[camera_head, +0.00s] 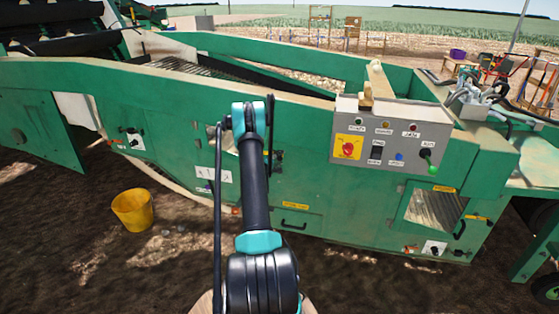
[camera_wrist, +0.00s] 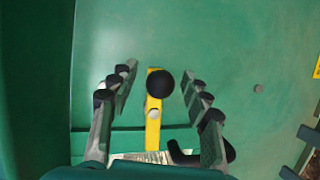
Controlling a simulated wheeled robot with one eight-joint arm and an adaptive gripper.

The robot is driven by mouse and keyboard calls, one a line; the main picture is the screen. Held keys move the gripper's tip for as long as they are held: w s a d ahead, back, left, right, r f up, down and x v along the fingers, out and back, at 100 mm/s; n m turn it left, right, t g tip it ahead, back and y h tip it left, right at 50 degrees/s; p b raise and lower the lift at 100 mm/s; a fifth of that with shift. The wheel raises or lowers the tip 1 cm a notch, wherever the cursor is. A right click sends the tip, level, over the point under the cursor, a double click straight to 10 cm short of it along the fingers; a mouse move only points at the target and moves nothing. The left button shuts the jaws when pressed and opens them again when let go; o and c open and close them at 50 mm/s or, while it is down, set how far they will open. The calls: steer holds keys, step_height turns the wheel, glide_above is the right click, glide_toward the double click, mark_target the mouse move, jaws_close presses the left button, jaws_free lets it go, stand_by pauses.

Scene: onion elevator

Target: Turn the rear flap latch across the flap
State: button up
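The flap latch (camera_wrist: 153,135) is a yellow bar with a black ball knob (camera_wrist: 160,84) at its upper end and a pale round bolt near its middle. It stands nearly upright in the wrist view, against a green panel. Its lower part crosses a dark horizontal seam (camera_wrist: 105,129). My gripper (camera_wrist: 161,82) is open, one finger left and one right of the knob and bar, with a visible gap on both sides. A black curved handle (camera_wrist: 205,156) is partly hidden by the right finger. In the head view my arm hides the latch and fingertips.
The green machine (camera_head: 320,200) fills the middle of the head view. A control box (camera_head: 398,115) with a red knob juts up right of my arm. A yellow bucket (camera_head: 133,210) stands on the soil at left. A yellow label (camera_wrist: 317,68) is at the wrist view's right edge.

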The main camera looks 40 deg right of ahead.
steer(key=v, duration=0.7)
steer(key=shift+s+a, duration=0.1)
steer(key=shift+a, duration=0.1)
stand_by(0.4)
steer(key=s+a+r+m+y, duration=0.1)
steer(key=s+a+r+y, duration=0.1)
steer(key=s+a+r, duration=0.3)
steer(key=s+a+r+m+g+y, duration=0.15)
steer(key=a+r, duration=0.25)
steer(key=a, duration=0.4)
steer(key=s+a+r+m+t+y, duration=0.1)
steer(key=s+a+r+y, duration=0.25)
steer(key=a, duration=0.25)
steer(key=s+a+g+y, duration=0.2)
steer(key=s+a+y, duration=0.5)
steer(key=s+a, duration=1.9)
steer(key=shift+s+f+y, duration=0.2)
steer(key=shift+f+y, duration=0.1)
steer(key=shift+f, duration=0.05)
steer(key=shift+a, duration=0.1)
